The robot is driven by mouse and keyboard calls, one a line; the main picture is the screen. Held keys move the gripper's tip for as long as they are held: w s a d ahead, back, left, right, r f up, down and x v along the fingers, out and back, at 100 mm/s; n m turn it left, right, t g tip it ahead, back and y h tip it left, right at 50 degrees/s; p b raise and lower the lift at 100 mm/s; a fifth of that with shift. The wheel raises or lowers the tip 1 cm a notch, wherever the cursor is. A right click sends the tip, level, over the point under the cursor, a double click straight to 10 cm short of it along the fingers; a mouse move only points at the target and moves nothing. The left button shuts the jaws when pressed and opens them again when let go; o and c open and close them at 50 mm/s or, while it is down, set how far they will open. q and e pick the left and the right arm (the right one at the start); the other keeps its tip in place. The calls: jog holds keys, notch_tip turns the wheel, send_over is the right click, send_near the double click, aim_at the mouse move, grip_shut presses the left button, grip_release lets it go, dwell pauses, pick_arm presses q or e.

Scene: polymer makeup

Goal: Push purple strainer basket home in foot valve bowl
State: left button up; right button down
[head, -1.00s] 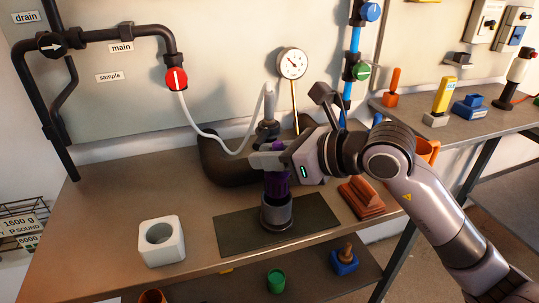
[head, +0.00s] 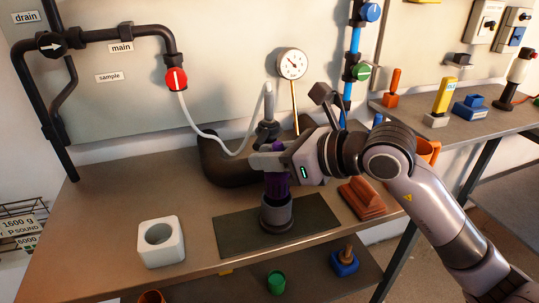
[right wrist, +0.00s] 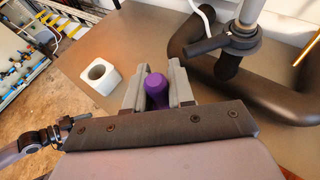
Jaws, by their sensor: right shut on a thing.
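The purple strainer basket (head: 277,184) stands upright in the head view, with its lower end at the mouth of the dark grey foot valve bowl (head: 276,218). How deep it sits inside is hidden by the bowl wall. My right gripper (head: 266,161) is shut on the upper part of the basket, above the bowl. In the right wrist view the basket's rounded purple top (right wrist: 156,90) shows between the two grey fingers (right wrist: 158,86). The bowl is hidden in that view.
The bowl stands on a dark mat (head: 232,233). A white block with a round hole (head: 161,253) is to its left, and a reddish-brown block (head: 361,199) to its right. A thick black pipe (head: 222,163) curves behind.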

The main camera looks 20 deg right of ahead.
aim_at(269, 182)
pick_arm(q)
jog(key=shift+f+b, duration=2.5)
jog(key=shift+f, duration=0.05)
pick_arm(e)
jog(key=shift+f, duration=2.85)
jog(key=c, duration=0.9)
grip_release()
pick_arm(q)
jog(key=shift+w+d+r, duration=0.35)
jog(key=shift+d+r, duration=0.1)
jog(key=shift+r, duration=0.3)
pick_arm(e)
jog(key=v, duration=0.7)
jog(key=shift+r, duration=0.15)
